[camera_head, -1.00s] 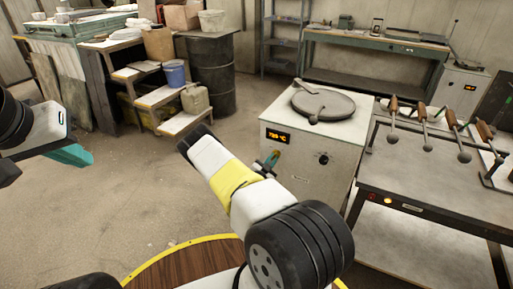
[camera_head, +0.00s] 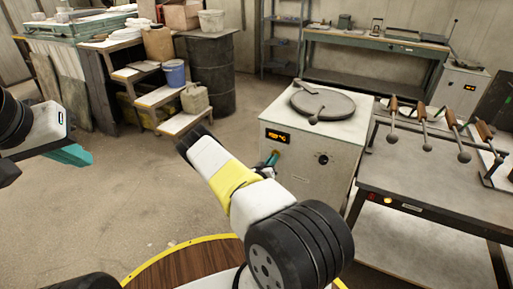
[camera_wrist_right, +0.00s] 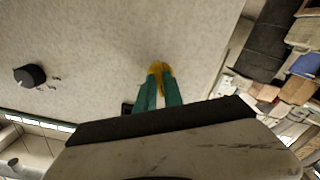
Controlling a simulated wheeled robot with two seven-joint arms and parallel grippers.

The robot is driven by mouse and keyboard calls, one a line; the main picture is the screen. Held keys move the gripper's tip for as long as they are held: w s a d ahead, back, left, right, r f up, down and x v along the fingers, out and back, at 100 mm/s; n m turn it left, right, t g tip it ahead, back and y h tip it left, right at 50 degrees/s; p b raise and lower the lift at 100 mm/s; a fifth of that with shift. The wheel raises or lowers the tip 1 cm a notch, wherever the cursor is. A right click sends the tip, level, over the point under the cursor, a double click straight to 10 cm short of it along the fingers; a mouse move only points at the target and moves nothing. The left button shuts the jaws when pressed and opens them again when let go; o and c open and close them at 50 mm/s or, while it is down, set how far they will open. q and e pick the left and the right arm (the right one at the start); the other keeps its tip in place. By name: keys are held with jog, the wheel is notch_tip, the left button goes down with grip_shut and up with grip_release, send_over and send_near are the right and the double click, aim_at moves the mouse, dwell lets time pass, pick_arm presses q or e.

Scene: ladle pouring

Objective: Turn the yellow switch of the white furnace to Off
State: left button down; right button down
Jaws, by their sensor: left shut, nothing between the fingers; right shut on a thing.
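The white furnace (camera_head: 312,185) stands right of centre in the head view, with a lit orange display (camera_head: 277,136) on its front. The yellow switch (camera_wrist_right: 157,67) shows in the right wrist view, on the furnace's pale front panel. My right gripper (camera_head: 272,158) reaches the front below the display, and its green fingers (camera_wrist_right: 159,86) are shut on the switch. They cover part of it, so I cannot tell its exact setting. My left gripper (camera_head: 76,155) is shut and empty at the left, above the floor and far from the furnace.
A black knob (camera_head: 322,158) sits on the same panel, right of my right gripper. A round grey lid (camera_head: 323,104) lies on the furnace top. A metal table (camera_head: 440,185) with several ladles stands close on the right. The floor at left is free.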

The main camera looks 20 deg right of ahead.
jog(key=shift+n, duration=2)
jog(key=c, duration=1.5)
grip_release()
jog(key=shift+o, duration=0.2)
jog(key=shift+s+a, duration=0.1)
jog(key=v, duration=0.7)
jog(key=shift+s+a, duration=0.15)
jog(key=shift+a, duration=0.1)
